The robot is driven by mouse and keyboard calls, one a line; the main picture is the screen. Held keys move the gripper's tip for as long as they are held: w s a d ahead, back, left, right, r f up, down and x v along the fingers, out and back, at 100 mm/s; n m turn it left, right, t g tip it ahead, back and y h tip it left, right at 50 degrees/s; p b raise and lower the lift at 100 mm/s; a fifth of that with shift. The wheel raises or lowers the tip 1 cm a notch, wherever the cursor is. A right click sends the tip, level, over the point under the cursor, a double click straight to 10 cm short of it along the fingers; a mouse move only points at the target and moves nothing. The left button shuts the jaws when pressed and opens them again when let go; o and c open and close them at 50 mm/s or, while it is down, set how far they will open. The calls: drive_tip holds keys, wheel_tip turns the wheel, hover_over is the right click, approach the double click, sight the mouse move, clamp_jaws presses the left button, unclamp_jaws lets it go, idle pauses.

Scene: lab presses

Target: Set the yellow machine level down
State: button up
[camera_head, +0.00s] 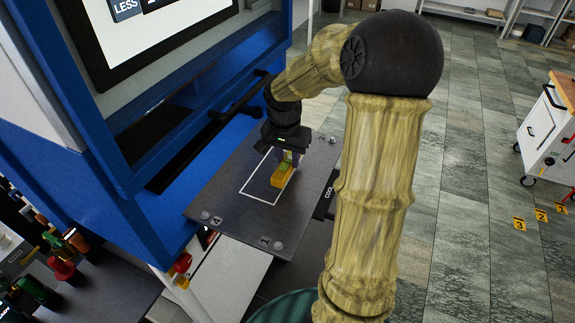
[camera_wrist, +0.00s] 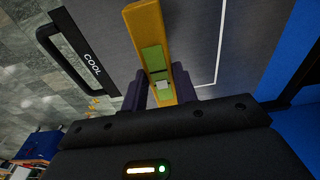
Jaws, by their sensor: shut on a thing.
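The yellow machine level (camera_head: 281,178) is a slim yellow bar with a green strip and a small pale vial on its top, also seen in the wrist view (camera_wrist: 146,25). My gripper (camera_head: 290,160) is shut on it from above, with one dark finger on each side in the wrist view (camera_wrist: 160,88). The level is over the dark plate (camera_head: 225,212), within or over the right part of a white outline (camera_head: 257,197). I cannot tell whether its underside touches the plate. The fingers hide part of its sides.
The blue press (camera_head: 130,195) with a screen stands left of and behind the plate. A dark COOL handle (camera_head: 325,198) is on the plate's right edge. Several tools (camera_head: 62,268) stand at lower left. A white cart (camera_head: 545,130) is at far right on the tiled floor.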

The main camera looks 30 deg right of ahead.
sight(289, 162)
drive_tip(key=shift+s+r, duration=0.1)
drive_tip(key=shift+s, duration=0.15)
wheel_tip(289, 162, down, 4)
drive_tip(key=shift+d+r+p, duration=0.15)
drive_tip(key=shift+r+p, duration=0.1)
drive_tip(key=shift+p, duration=0.05)
drive_tip(key=shift+w+f, duration=0.1)
drive_tip(key=shift+f, duration=0.05)
drive_tip(key=shift+f, duration=0.2)
drive_tip(key=o, duration=1)
drive_tip(key=shift+r, duration=0.2)
